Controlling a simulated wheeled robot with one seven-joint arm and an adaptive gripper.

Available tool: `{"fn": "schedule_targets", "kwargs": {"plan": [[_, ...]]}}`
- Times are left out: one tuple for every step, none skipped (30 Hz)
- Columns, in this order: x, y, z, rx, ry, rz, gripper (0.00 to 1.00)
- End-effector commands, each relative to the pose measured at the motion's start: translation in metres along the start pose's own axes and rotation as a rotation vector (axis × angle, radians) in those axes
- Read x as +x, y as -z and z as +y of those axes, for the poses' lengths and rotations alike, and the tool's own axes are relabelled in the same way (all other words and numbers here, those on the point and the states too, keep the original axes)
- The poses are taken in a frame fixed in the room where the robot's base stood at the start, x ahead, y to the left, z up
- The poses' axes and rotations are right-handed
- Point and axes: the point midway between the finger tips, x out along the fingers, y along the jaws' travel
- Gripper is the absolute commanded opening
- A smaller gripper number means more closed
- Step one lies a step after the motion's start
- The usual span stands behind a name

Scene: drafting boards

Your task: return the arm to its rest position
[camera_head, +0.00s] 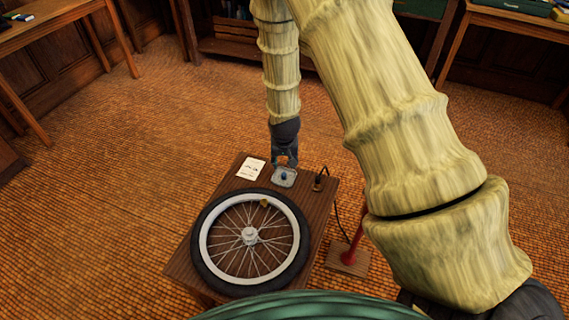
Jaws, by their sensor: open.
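My arm, covered in a pale bamboo-like texture, crosses the upper middle and right of the head view. Its end hangs down over the far edge of a small wooden table (178,268). My dark gripper (285,163) points downward and is open. It is just above or behind a small pale dish (291,182) that holds a small blue thing (284,176). The view does not show whether the fingers touch the dish. I see nothing held between them.
A spoked wheel (203,262) with a black tyre lies on the table, a small yellowish piece on it. A white card (250,169) and a dark upright item (318,180) flank the dish. A red stand (353,246) is at right. Open floor (130,180) lies left.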

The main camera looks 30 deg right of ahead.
Motion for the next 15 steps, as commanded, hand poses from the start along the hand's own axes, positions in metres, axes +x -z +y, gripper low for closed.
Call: {"fn": "schedule_targets", "kwargs": {"plan": [[-0.004, 0.0, 0.0, 0.0, 0.0, 0.0, 0.43], [-0.005, 0.0, 0.0, 0.0, 0.0, 0.0, 0.43], [-0.006, 0.0, 0.0, 0.0, 0.0, -0.001, 0.43], [-0.007, -0.001, 0.0, 0.0, 0.0, -0.001, 0.43], [-0.007, -0.001, 0.0, 0.0, 0.0, -0.001, 0.43], [-0.008, -0.001, 0.0, 0.0, 0.0, -0.001, 0.43], [-0.008, -0.001, 0.0, 0.0, 0.0, -0.001, 0.43], [-0.008, -0.001, 0.0, 0.0, 0.0, -0.001, 0.43], [-0.008, -0.001, 0.0, 0.0, 0.0, -0.001, 0.43], [-0.009, 0.0, 0.0, 0.0, 0.0, -0.001, 0.43], [-0.011, 0.0, 0.0, 0.0, 0.0, -0.001, 0.43], [-0.014, 0.001, 0.0, 0.0, 0.0, 0.0, 0.43], [-0.017, 0.002, 0.0, 0.0, 0.0, 0.0, 0.43], [-0.021, 0.004, 0.0, 0.0, 0.0, 0.0, 0.43], [-0.027, 0.006, 0.0, 0.0, 0.0, 0.0, 0.43]]}}
